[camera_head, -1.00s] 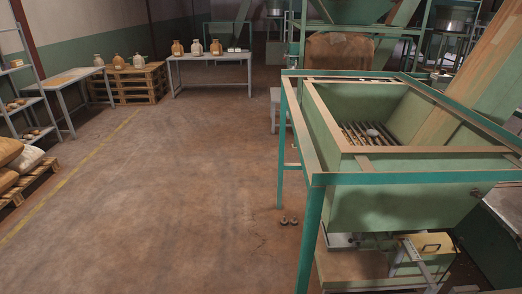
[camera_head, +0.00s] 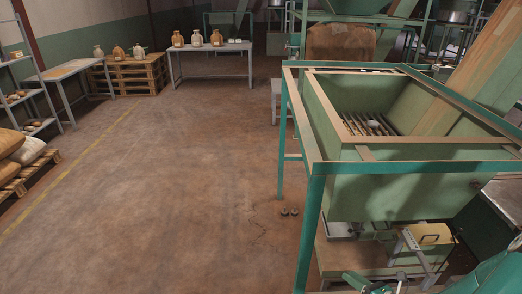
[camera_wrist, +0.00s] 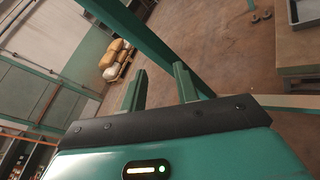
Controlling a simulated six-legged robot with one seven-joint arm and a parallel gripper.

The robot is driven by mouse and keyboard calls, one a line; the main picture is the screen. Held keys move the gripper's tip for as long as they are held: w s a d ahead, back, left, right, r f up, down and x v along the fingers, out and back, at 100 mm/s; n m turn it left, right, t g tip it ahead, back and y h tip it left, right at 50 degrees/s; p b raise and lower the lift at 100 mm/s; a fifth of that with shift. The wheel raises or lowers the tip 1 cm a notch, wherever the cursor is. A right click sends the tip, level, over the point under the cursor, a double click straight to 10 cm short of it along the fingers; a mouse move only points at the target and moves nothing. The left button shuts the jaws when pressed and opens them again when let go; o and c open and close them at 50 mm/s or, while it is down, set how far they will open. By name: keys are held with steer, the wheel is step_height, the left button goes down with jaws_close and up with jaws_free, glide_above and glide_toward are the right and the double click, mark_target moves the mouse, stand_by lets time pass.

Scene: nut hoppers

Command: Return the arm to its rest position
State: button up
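My gripper (camera_wrist: 160,78) shows in the wrist view with its two teal fingers apart and nothing between them. Behind the fingers are a slanting teal beam and the brown floor; the fingers hold nothing. In the head view, teal parts that look like my arm show at the bottom right edge, in front of the lower part of the hopper stand. The gripper's fingertips cannot be made out there. The arm's rest position is not marked in either view.
A green hopper (camera_head: 420,186) in a teal frame (camera_head: 309,225) fills the right side; a pale lump (camera_head: 373,123) lies on its grate. Two small dark round things (camera_head: 288,212) lie on the floor. Sacks (camera_head: 24,150) on a pallet stand left. The floor's middle is clear.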

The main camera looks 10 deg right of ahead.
steer(key=a+r+n+g+y, duration=0.2)
steer(key=a+r+n+g, duration=1)
steer(key=a+r+n, duration=0.6)
steer(key=s+a+r+n+t+h, duration=0.1)
steer(key=s+a+r+n+h, duration=0.1)
steer(key=s+r+n+h, duration=0.2)
steer(key=s+a+r+n+t+h, duration=0.2)
steer(key=r+n, duration=0.8)
steer(key=n, duration=0.5)
steer(key=s+a+h, duration=0.1)
steer(key=s+h, duration=0.1)
steer(key=s, duration=0.1)
steer(key=shift+s+a+r+h, duration=0.3)
steer(key=shift+s+a+h, duration=0.05)
steer(key=shift+h, duration=0.05)
